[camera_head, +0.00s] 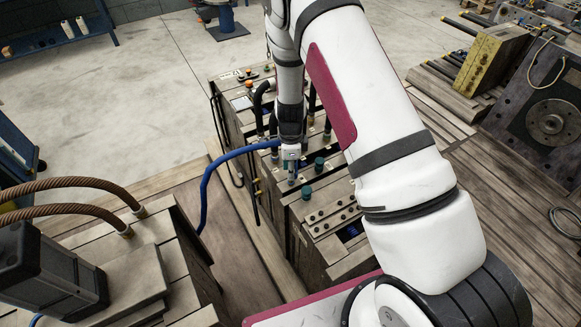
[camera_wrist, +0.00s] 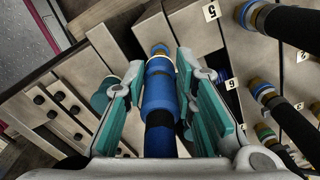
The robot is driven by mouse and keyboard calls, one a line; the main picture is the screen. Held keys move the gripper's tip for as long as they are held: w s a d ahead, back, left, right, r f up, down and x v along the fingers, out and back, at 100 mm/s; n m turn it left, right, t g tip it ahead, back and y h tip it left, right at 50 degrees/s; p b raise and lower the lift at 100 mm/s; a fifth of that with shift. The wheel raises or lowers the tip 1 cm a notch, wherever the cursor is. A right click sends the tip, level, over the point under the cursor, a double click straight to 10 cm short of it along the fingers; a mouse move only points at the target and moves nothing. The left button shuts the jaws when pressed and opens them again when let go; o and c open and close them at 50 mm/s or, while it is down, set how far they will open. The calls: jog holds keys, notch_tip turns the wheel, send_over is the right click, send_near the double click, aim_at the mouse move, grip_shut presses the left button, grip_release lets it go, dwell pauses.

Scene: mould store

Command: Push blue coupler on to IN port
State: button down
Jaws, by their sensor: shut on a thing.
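In the wrist view, the blue coupler (camera_wrist: 158,88) lies between the teal-padded fingers of my gripper (camera_wrist: 160,66), which is shut on it. A dark hose runs back from the coupler toward my wrist. A brass and blue end (camera_wrist: 160,49) shows beyond the fingertips, close to the wooden block's face; I cannot tell whether it is seated on a port. In the head view, my gripper (camera_head: 290,153) points down over the block, with the blue hose (camera_head: 215,172) leading to it from the left. No IN label is readable, and the port is hidden or unclear.
Other couplers with black hoses (camera_wrist: 262,92) stand close on the right in the wrist view, beside number tags (camera_wrist: 210,12). A panel with black knobs (camera_head: 333,214) lies in front of my gripper. Another block with brown hoses (camera_head: 128,226) stands at the left.

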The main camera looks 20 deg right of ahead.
jog(key=shift+w+a, duration=0.1)
jog(key=shift+a, duration=0.25)
dwell(0.5)
jog(key=shift+f+b, duration=1.05)
jog(key=shift+f, duration=0.45)
dwell(2.8)
jog(key=c, duration=1.2)
grip_release()
jog(key=shift+c, duration=0.2)
notch_tip(320, 180, up, 12)
